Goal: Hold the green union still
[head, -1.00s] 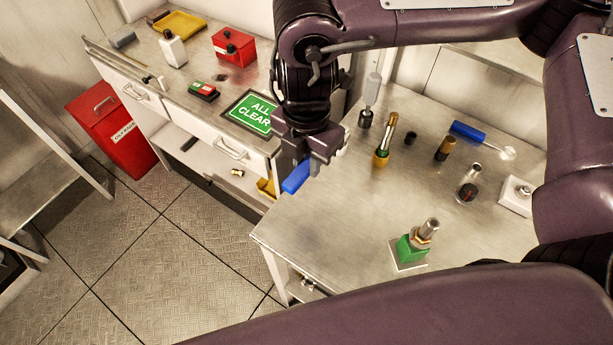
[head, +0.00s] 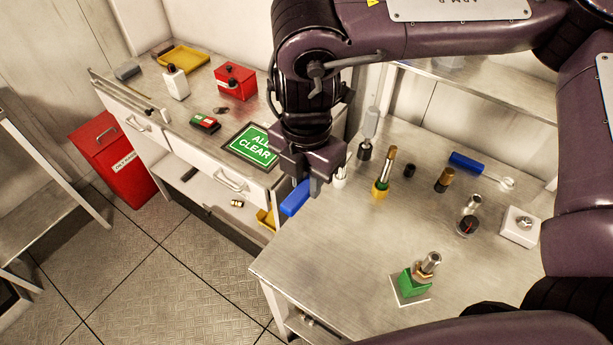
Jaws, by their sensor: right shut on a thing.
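The green union (head: 413,283) stands on a small white plate (head: 398,297) near the front of the right bench. A brass nut and a steel stub (head: 430,263) rise tilted from its top. My right gripper (head: 303,182) hangs over the bench's left edge, well to the left of and behind the union. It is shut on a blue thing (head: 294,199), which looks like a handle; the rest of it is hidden. Nothing of mine touches the union. My left gripper is out of view.
The left counter carries a green ALL CLEAR sign (head: 252,146). A red bin (head: 118,160) stands on the floor.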

